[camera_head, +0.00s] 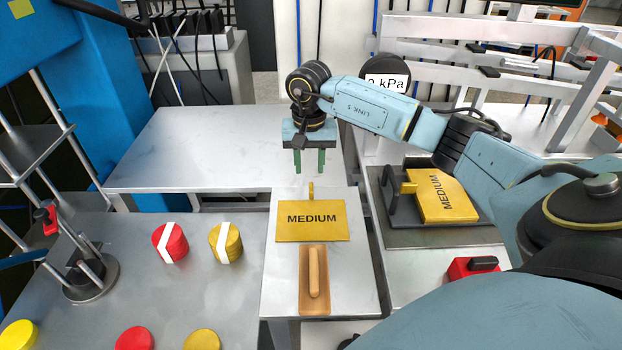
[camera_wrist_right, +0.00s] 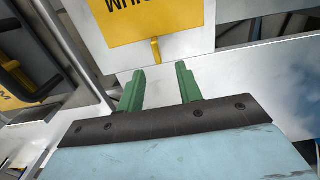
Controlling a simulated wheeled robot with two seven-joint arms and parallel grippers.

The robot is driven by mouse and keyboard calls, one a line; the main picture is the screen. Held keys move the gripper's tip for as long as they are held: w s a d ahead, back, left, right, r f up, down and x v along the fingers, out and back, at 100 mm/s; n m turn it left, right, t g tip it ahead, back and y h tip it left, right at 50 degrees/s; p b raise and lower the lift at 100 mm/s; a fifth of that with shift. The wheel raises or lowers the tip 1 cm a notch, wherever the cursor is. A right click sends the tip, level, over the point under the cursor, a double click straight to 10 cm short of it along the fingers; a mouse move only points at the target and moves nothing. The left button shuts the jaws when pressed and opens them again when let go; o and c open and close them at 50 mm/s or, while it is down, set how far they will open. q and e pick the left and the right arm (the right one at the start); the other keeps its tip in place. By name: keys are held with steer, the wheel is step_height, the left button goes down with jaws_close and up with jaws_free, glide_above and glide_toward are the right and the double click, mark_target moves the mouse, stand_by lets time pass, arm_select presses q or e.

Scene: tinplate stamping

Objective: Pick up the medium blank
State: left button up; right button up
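A flat yellow blank marked MEDIUM (camera_head: 313,220) lies on a small metal table, with a narrow yellow tab pointing to the back. In the right wrist view the blank (camera_wrist_right: 150,18) and its tab show just beyond the fingertips. My right gripper (camera_head: 310,172) has green fingers, spread apart with nothing between them. It is behind the tab, apart from it. In the right wrist view my right gripper (camera_wrist_right: 158,76) is open too. A second yellow piece marked MEDIUM (camera_head: 440,196) rests on a dark fixture at the right. My left gripper is not in view.
A wooden-handled float (camera_head: 314,280) lies in front of the blank on the small table (camera_head: 350,300). Red (camera_head: 170,242) and yellow (camera_head: 226,242) cylinders stand on the left bench. A red button box (camera_head: 472,268) is at the right. The back-left table (camera_head: 210,150) is clear.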

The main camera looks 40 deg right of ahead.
mark_target(311, 184)
steer(key=shift+f, duration=0.6)
steer(key=f, duration=0.4)
steer(key=shift+d+f, duration=0.15)
steer(key=shift+d, duration=0.05)
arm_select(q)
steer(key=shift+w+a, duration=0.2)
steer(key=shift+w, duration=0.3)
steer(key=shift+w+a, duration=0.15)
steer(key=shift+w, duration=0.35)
arm_select(e)
steer(key=shift+f, duration=0.1)
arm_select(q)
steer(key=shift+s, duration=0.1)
arm_select(e)
steer(key=c, duration=0.7)
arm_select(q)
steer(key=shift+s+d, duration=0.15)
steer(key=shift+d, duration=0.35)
arm_select(e)
jaws_close()
